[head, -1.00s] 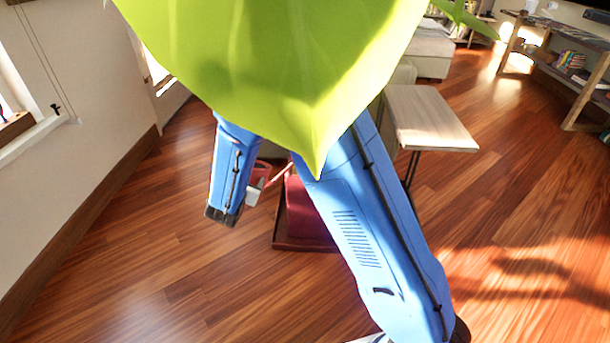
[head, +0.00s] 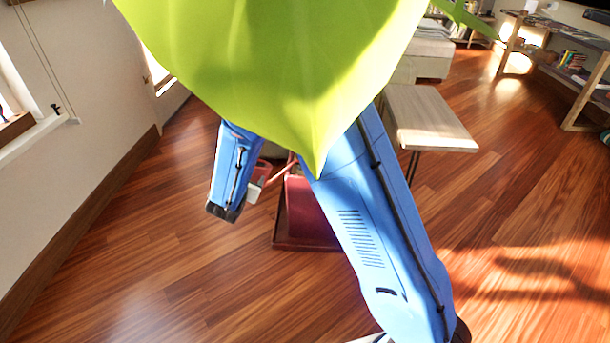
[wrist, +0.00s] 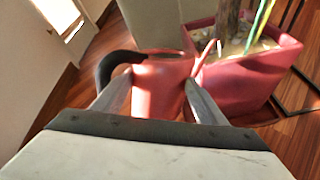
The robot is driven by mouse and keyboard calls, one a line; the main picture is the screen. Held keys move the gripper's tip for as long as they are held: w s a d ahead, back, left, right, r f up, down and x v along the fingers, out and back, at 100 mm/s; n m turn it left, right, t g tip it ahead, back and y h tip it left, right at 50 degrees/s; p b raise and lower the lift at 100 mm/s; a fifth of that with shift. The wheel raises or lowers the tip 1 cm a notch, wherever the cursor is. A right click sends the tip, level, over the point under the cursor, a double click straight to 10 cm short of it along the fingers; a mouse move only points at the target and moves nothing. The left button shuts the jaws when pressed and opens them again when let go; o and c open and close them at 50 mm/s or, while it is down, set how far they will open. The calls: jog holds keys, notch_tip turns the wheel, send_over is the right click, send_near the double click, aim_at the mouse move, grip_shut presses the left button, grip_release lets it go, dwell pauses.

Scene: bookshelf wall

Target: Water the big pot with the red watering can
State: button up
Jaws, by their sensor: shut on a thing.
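The red watering can (wrist: 158,88) is between my gripper's (wrist: 158,95) two fingers in the wrist view, and the fingers are shut on its body. Its black handle (wrist: 108,66) curves out to the left and its thin spout rises on the right, close to the pot's rim. The big dark red pot (wrist: 245,82) stands just right of the can, with soil and a plant stem in it. In the head view the pot (head: 305,210) sits on a low base, partly hidden by my arm. A small part of the can (head: 263,170) shows left of it.
A large green leaf (head: 280,70) close to the head camera covers the upper middle. A small side table (head: 430,118) stands right of the pot. A wall (head: 70,150) runs along the left. Wooden floor (head: 150,270) is clear in front.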

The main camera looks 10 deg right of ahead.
jog(key=shift+w+d+r, duration=0.15)
jog(key=shift+d+r, duration=0.1)
jog(key=shift+r, duration=0.6)
dwell(0.9)
jog(key=shift+s+a+f+n+t+h, duration=0.15)
jog(key=shift+a+f+n+t+h, duration=0.2)
jog(key=shift+f, duration=1.5)
jog(key=shift+s+a+f+n+t+h, duration=0.15)
jog(key=shift+f+n+t+h, duration=0.3)
jog(key=shift+f, duration=1.35)
jog(key=shift+s+a+f+n+t+h, duration=0.1)
jog(key=shift+a+f+n+t+h, duration=0.3)
jog(key=shift+f, duration=1.45)
jog(key=shift+c, duration=0.2)
jog(key=shift+d, duration=0.15)
jog(key=s+a+r, duration=0.3)
jog(key=a+r, duration=0.1)
jog(key=a, duration=0.3)
jog(key=shift+s, duration=0.2)
jog(key=shift+a, duration=0.1)
